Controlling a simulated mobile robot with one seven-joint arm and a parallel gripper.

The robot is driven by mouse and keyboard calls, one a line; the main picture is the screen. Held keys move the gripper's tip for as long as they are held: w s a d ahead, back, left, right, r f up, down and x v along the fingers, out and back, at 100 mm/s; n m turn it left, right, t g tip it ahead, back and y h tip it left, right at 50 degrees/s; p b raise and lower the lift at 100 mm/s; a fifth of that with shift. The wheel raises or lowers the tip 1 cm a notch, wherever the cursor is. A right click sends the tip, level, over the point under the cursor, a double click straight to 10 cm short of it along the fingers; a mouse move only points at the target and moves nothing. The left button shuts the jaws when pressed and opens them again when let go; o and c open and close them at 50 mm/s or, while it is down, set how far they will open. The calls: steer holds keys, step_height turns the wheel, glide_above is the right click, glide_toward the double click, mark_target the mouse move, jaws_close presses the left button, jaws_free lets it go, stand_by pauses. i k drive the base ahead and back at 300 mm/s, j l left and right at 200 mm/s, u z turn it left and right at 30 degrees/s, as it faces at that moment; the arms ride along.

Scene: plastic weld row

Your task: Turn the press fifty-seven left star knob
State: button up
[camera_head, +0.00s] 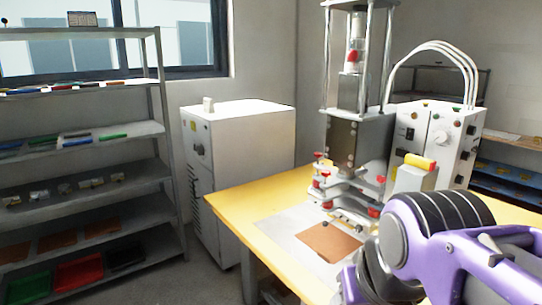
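The press (357,142) stands on the yellow table, with a tall metal frame and a grey block above a low fixture. Several small red knobs sit around the fixture. On its left side are an upper red knob (318,155) and a lower red knob (325,174); another red knob (380,180) is on the right. They are too small for me to read a star shape or a label. My purple and black arm fills the lower right, in front of the table and right of the fixture. My gripper is not visible in this view.
The yellow table (262,196) holds a brown sheet (328,242) in front of the press. A white control box (437,135) with looping hoses stands to the right. A white cabinet (245,140) and a shelf rack (160,105) are left. Grey floor shows between rack and table.

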mark_target(317, 155)
steer(key=j+z, duration=0.2)
steer(key=j, duration=0.65)
steer(key=i+j+z, duration=0.1)
steer(key=j, duration=0.3)
steer(key=j+z, duration=0.1)
steer(key=j, duration=0.3)
steer(key=i+j+z, duration=0.1)
steer(key=j, duration=0.15)
steer(key=i+j, duration=0.15)
steer(key=j, duration=0.15)
steer(key=i+j+z, duration=0.3)
steer(key=j, duration=0.25)
steer(key=i+j+z, duration=0.1)
steer(key=i+j, duration=0.25)
steer(key=j, duration=0.1)
